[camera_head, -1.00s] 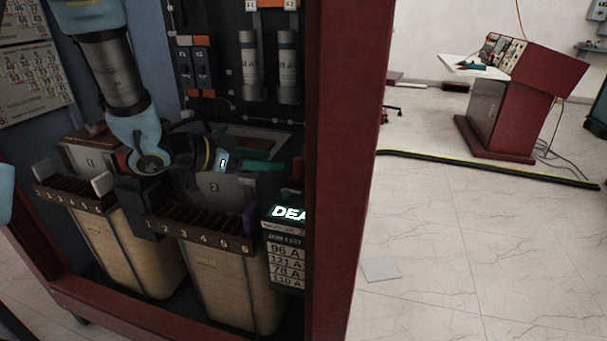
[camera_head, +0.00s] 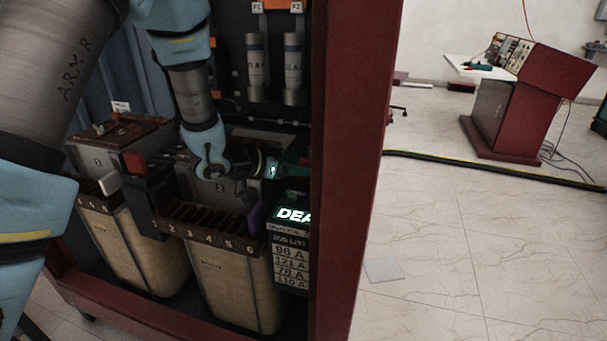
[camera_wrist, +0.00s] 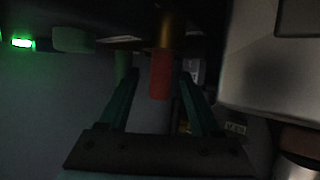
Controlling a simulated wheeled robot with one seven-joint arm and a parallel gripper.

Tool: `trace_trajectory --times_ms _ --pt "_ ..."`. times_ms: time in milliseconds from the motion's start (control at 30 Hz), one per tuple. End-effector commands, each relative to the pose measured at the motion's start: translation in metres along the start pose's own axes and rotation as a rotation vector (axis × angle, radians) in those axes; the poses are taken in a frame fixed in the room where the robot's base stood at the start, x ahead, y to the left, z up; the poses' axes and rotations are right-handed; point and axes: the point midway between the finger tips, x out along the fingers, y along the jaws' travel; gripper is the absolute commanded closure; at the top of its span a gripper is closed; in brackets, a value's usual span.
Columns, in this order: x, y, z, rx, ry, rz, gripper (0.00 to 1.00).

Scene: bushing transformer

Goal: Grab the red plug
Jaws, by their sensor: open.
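The red plug (camera_wrist: 160,77) hangs upright below a brass-coloured stem in the wrist view. My gripper (camera_wrist: 159,84) is open, with one teal finger on each side of the plug. A gap shows on both sides, and the fingers are not closed on it. In the head view my gripper (camera_head: 290,171) reaches right over the transformer marked 2, and its tips are hidden behind the red cabinet post. I cannot make out the plug between the fingers there.
Two transformers with numbered slot rows (camera_head: 205,228) stand in the cabinet. A white plug (camera_head: 108,184) and a purple plug (camera_head: 256,217) sit at the rows. The red cabinet post (camera_head: 350,150) is close to my gripper. A grey housing (camera_wrist: 270,75) fills the wrist view's right side.

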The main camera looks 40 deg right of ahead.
Motion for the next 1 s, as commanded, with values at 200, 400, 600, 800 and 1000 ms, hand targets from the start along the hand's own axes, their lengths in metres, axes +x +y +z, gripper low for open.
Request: trace_trajectory --times_ms 200,400,600,800,1000 --pt "-0.0002 0.0001 0.0001 0.0 0.0 0.0 0.55" --pt "-0.0003 0.0001 0.0001 0.0 0.0 0.0 0.77" --pt "-0.0003 0.0001 0.0001 0.0 0.0 0.0 1.0" --pt "-0.0003 0.0001 0.0001 0.0 0.0 0.0 1.0" --pt "-0.0003 0.0001 -0.0001 0.0 0.0 0.0 1.0"
